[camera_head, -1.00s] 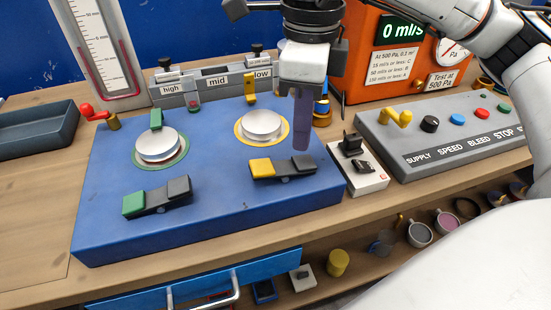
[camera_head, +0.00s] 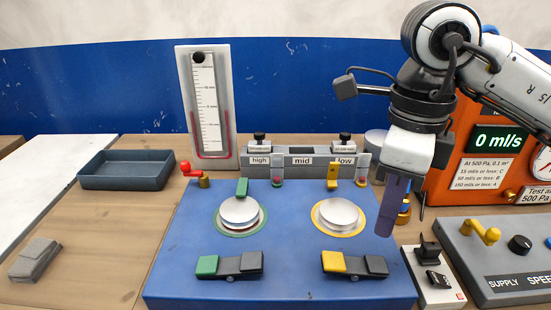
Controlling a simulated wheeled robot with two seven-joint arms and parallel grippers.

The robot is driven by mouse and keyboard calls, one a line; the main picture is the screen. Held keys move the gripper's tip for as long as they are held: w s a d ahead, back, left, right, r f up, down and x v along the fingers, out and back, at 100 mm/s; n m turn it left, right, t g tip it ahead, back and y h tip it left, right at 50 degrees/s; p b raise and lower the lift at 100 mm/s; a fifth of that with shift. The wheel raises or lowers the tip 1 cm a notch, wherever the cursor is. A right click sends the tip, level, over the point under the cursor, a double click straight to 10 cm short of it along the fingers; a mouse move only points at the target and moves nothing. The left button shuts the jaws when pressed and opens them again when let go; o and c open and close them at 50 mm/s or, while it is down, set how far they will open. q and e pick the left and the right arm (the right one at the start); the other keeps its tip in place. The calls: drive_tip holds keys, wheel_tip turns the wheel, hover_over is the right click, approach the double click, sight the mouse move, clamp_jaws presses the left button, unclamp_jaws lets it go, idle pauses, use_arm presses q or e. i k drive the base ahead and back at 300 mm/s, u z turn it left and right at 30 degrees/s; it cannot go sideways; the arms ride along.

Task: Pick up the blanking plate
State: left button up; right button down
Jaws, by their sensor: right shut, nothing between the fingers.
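My right gripper (camera_head: 390,207) is shut and empty. It points down above the right rear part of the blue block (camera_head: 290,287), to the right of the yellow-ringed disc. A round silver disc (camera_head: 338,213) sits in a yellow ring on the block, and another silver disc (camera_head: 239,213) sits in a green ring to its left. I cannot tell whether either disc is the blanking plate; nothing in view is marked as one. My left gripper is not in view.
Green (camera_head: 229,264) and yellow (camera_head: 354,264) rocker pieces lie at the block's front. A labelled grey rack (camera_head: 303,160) and a gauge (camera_head: 207,105) stand behind. A dark tray (camera_head: 128,171) and grey piece (camera_head: 35,260) are left. A control panel (camera_head: 505,265) is right.

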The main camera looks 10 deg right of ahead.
sight(336, 214)
drive_tip(key=k, duration=1)
